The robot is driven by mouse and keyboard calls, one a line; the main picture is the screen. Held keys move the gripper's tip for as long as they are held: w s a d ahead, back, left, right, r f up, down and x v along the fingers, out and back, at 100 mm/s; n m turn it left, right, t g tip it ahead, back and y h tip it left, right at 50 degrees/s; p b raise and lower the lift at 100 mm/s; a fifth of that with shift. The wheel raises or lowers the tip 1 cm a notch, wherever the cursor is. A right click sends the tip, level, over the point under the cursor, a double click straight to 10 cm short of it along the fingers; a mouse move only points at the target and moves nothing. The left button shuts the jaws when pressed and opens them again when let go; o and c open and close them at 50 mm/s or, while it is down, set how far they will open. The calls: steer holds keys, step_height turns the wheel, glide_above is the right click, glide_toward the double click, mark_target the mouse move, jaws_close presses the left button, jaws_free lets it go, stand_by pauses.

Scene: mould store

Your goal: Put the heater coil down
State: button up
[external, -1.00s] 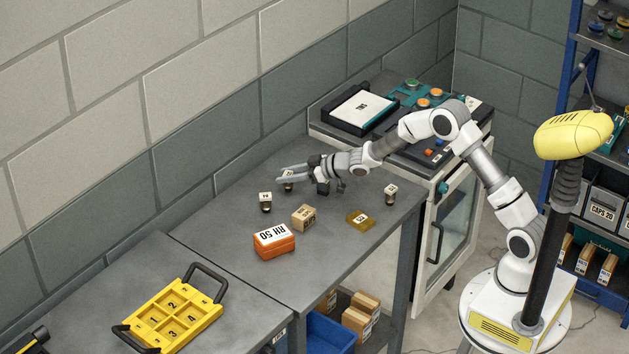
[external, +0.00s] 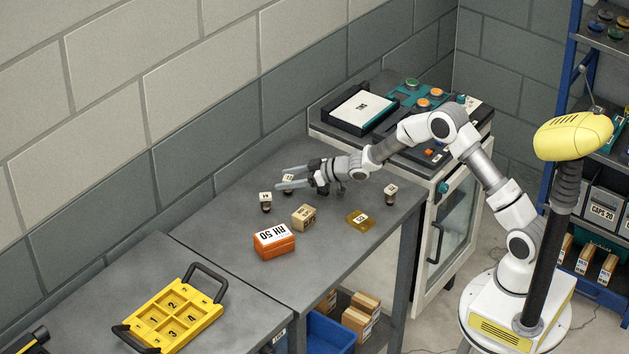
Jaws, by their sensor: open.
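A small dark piece with a white label on top (external: 288,179) stands upright on the grey table, near the wall. It looks like the heater coil, though its label is too small to read. My gripper (external: 281,178) is open, with its two grey fingers on either side of this piece. The fingers partly hide it, and I cannot tell whether either touches it. Two similar white-topped pieces stand on the table, one to the left (external: 265,202) and one at the right (external: 391,194).
An orange box (external: 274,241), a small cardboard box (external: 304,217) and an amber block (external: 360,220) lie in front of my gripper. A yellow numbered tray (external: 172,317) sits on the nearer table. A machine (external: 400,115) stands beyond the table. The table's left part is clear.

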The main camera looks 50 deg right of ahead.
steer(key=s+d+r+m+g+h, duration=0.1)
steer(key=s+d+r+m+h, duration=0.3)
steer(key=s+r, duration=0.7)
steer(key=s+d+r+n+g+h, duration=0.15)
steer(key=s+d+r, duration=0.5)
steer(key=s, duration=0.85)
steer(key=s+a+r+m+g, duration=0.1)
steer(key=s+a+g, duration=0.1)
steer(key=s, duration=1)
steer(key=s+a+m+g, duration=0.1)
steer(key=s+a+g, duration=0.1)
steer(key=s, duration=1.1)
step_height(320, 180, up, 7)
steer(key=p, duration=0.8)
step_height(320, 180, down, 25)
steer(key=b, duration=2.4)
steer(key=shift+w+d+r+b, duration=0.2)
steer(key=shift+w+d+b, duration=0.05)
steer(key=shift+w+b, duration=0.15)
